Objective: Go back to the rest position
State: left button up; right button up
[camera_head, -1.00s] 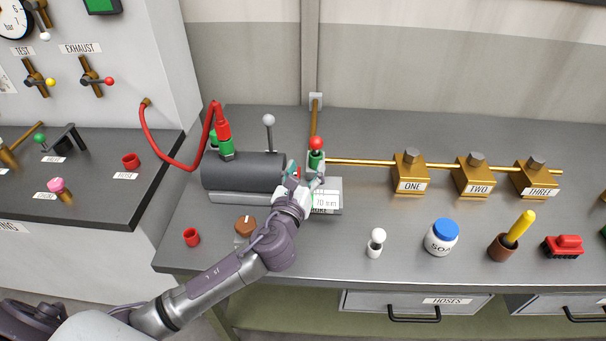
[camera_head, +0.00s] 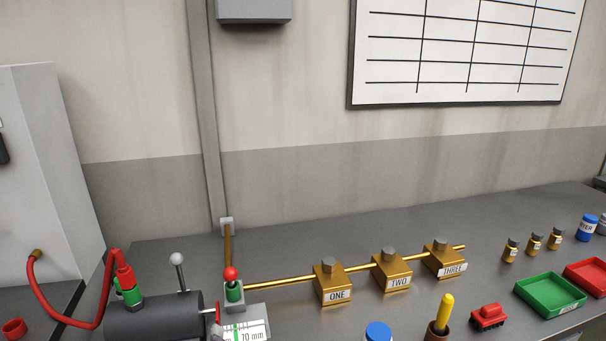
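Neither of my grippers nor my arms show in the head view now. The dark cylinder (camera_head: 155,318) lies at the lower left of the bench, with a white-knobbed lever (camera_head: 178,270) behind it and a red hose (camera_head: 103,290) joined to its left end by a green fitting. No gripper is seen touching any of these.
A brass pipe (camera_head: 285,283) runs right to brass blocks ONE (camera_head: 333,286), TWO (camera_head: 392,274) and THREE (camera_head: 445,260). The back bench strip is clear.

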pick_arm(q)
jog(key=s+f+n+g+h, duration=0.1)
jog(key=s+f+n+g, duration=0.3)
jog(key=s+n, duration=0.4)
jog(key=s+f+n+g+h, duration=0.1)
jog(key=s+f+n+g, duration=0.25)
jog(key=s+n, duration=0.5)
jog(key=s+f+n+g+h, duration=0.1)
jog(key=s+f+n+g, duration=0.25)
jog(key=s+n, duration=0.45)
jog(key=s+f+m+g+b, duration=0.1)
jog(key=s+f+m+g, duration=0.15)
jog(key=f, duration=2.55)
jog(key=s+a+f+b, duration=0.1)
jog(key=s+a+f, duration=0.1)
jog(key=s+f, duration=1.4)
jog(key=shift+s, duration=0.5)
